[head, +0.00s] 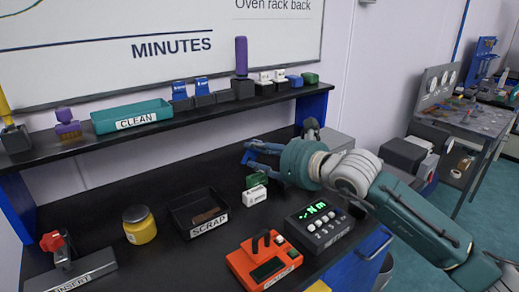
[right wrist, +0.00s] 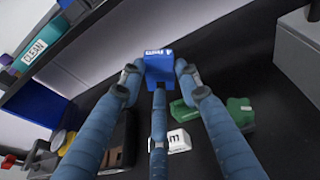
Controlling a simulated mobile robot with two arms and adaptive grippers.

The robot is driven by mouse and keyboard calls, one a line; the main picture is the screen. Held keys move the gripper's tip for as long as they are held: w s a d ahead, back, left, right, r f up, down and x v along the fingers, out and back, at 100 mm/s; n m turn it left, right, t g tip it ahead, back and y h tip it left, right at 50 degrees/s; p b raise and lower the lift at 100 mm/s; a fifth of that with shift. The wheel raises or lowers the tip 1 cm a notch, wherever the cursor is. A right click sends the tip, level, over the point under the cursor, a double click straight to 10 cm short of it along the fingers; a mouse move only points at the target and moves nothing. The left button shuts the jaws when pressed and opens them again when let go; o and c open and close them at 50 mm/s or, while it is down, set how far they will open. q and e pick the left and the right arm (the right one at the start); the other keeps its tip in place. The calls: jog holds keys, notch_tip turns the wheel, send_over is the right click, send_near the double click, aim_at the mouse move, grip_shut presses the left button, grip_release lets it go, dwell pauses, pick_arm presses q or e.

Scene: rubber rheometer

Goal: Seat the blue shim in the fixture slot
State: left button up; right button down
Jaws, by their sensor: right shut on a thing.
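The blue shim (right wrist: 160,68), a block marked "4 mm", sits between the fingertips of my right gripper (right wrist: 158,82) in the right wrist view. The gripper is shut on it. In the head view my right gripper (head: 262,156) is over the back right of the bench, and the shim is hard to tell from the blue fingers. A grey fixture (head: 85,272) labelled "INSERT", with a red-knobbed clamp (head: 52,242), stands at the front left, far from the gripper. Its slot cannot be made out. My left gripper is not in view.
A scrap tray (head: 180,218), yellow jar (head: 139,225), orange device (head: 282,275) and black meter (head: 310,212) stand on the bench. White (head: 255,194) and green (head: 257,181) blocks lie near the gripper. The shelf (head: 150,120) with the teal bin (head: 105,124) runs behind.

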jog(key=shift+f, duration=0.95)
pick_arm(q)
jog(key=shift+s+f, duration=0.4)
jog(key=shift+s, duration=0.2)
